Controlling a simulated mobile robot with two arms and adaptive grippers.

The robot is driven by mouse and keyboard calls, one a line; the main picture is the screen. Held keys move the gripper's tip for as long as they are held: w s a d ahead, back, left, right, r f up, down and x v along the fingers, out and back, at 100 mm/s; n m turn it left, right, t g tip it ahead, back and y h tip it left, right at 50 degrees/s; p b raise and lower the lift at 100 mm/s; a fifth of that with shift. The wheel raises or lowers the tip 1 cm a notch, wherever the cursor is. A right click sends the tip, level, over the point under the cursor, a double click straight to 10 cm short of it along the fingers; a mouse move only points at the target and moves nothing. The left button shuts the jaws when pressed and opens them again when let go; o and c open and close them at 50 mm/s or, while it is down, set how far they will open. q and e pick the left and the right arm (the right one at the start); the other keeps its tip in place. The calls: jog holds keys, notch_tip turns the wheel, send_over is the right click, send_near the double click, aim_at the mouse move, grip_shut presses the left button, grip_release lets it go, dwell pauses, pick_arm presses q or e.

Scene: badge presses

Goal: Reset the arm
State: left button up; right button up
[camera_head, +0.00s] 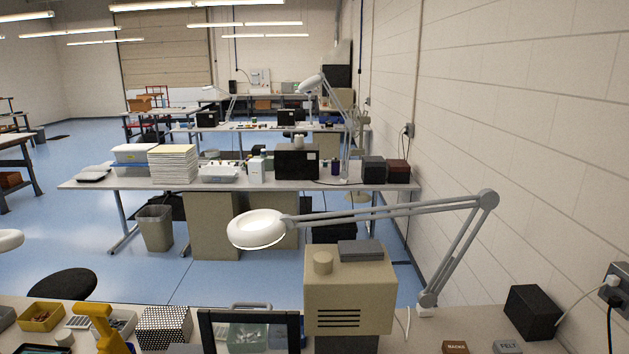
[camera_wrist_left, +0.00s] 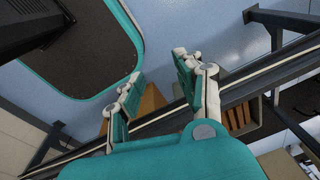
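Neither of my grippers shows in the head view, and the right gripper is in no view.
On the near bench are a beige boxy machine (camera_head: 349,292), a yellow upright part (camera_head: 102,326), a black box (camera_head: 533,312) and a yellow tray (camera_head: 40,326). A lit ring lamp (camera_head: 258,229) on a jointed arm overhangs it. A wall stands at right; blue floor lies beyond.

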pick_arm(q)
jog(key=d+f+b, duration=0.2)
jog(key=f+b, duration=0.5)
jog(key=d+f+b, duration=0.2)
jog(key=f+b, duration=0.5)
jog(key=shift+d+f+h, duration=0.3)
jog(key=shift+f, duration=0.05)
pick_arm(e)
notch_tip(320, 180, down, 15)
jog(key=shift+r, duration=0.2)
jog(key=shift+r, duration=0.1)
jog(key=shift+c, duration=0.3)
